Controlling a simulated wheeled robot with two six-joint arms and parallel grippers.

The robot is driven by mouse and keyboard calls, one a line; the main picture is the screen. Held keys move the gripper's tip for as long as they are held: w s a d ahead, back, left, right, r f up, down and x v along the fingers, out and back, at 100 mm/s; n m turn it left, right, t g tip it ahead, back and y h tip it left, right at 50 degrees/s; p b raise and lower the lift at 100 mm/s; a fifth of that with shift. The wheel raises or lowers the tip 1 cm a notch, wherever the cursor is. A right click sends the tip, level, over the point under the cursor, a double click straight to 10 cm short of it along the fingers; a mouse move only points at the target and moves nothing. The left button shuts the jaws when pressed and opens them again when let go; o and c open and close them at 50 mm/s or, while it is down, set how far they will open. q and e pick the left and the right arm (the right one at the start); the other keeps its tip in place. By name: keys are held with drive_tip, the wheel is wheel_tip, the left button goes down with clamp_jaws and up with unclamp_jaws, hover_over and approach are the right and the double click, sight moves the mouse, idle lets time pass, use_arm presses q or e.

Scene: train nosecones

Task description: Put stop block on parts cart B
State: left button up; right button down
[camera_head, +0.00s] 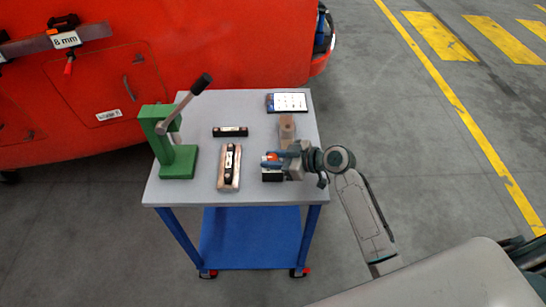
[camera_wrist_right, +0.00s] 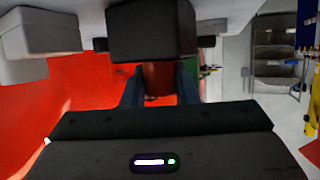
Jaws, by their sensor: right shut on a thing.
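The stop block appears to be the black block (camera_head: 272,175) with a red-orange knob, at the right side of the cart top. In the right wrist view, the black block (camera_wrist_right: 151,38) is close up, with its red knob (camera_wrist_right: 158,80) between the fingers. My right gripper (camera_head: 274,159) is shut on that knob, reaching in from the right. The block is at the grey cart top, but I cannot tell whether it touches it. The cart (camera_head: 195,110) has a grey top and blue frame; no letter on it is readable. My left gripper is not in view.
A green press (camera_head: 178,160) stands at the left of the top. A wooden block with a black bar (camera_head: 229,167), a black bar (camera_head: 230,132), a tan block (camera_head: 287,128) and a tablet (camera_head: 290,102) lie around. The red train nose (camera_head: 200,45) stands behind.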

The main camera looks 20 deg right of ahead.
drive_tip(key=shift+f, duration=0.15)
drive_tip(key=c, duration=1.1)
unclamp_jaws()
drive_tip(key=shift+c, duration=0.2)
drive_tip(key=shift+r, duration=0.25)
drive_tip(key=b+v, duration=0.3)
drive_tip(key=v, duration=0.9)
drive_tip(key=shift+b, duration=0.35)
